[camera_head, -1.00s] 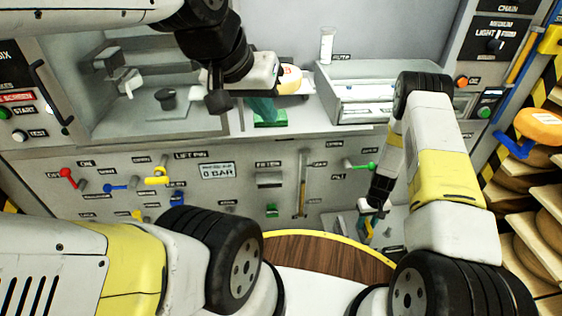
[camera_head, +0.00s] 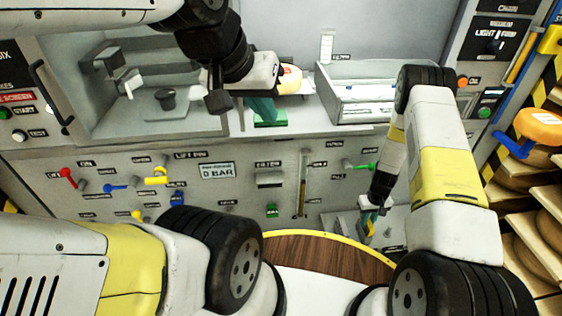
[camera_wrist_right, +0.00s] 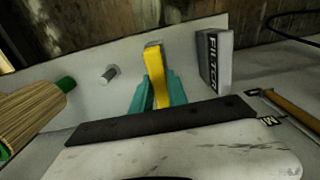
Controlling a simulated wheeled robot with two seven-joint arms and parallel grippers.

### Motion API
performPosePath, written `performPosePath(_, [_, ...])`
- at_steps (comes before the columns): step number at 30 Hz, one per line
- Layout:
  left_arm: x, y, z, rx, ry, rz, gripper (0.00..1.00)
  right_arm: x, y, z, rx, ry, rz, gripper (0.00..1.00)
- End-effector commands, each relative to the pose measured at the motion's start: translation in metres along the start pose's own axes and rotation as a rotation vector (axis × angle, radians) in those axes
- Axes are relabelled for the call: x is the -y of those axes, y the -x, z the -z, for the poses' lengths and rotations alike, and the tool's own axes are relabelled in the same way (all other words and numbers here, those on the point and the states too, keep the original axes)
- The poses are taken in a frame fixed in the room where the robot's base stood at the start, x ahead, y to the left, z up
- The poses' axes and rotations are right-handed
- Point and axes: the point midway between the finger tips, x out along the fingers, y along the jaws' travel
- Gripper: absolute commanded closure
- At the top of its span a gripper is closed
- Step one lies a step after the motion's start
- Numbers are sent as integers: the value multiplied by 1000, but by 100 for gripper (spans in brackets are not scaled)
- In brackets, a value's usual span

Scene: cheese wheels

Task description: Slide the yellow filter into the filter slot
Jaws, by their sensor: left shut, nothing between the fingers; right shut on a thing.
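My right gripper (camera_head: 370,224) is low in front of the panel, above a light grey ledge. In the right wrist view its teal fingers (camera_wrist_right: 157,92) are shut on the yellow filter (camera_wrist_right: 155,65), a narrow upright strip. A grey block (camera_wrist_right: 215,60) with a partly readable filter label stands to the right of the filter, apart from it. In the head view a grey housing (camera_head: 269,180) sits under a filter label on the panel; its opening is not clear. My left gripper (camera_head: 264,108) is shut and empty over the counter, near a green piece (camera_head: 270,122).
A metal peg (camera_wrist_right: 110,74) stands left of the held filter. An open grey drawer box (camera_head: 365,110) sits on the counter. Coloured levers, including a red one (camera_head: 68,178) and a green one (camera_head: 366,166), stick out from the panel. A round wooden table (camera_head: 325,250) is in front.

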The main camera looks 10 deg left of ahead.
Motion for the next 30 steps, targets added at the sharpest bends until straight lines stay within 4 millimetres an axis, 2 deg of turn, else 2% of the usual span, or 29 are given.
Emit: performPosePath(30, [0, 0, 0, 0, 0, 0, 100, 0, 31, 0, 0, 0, 0, 100])
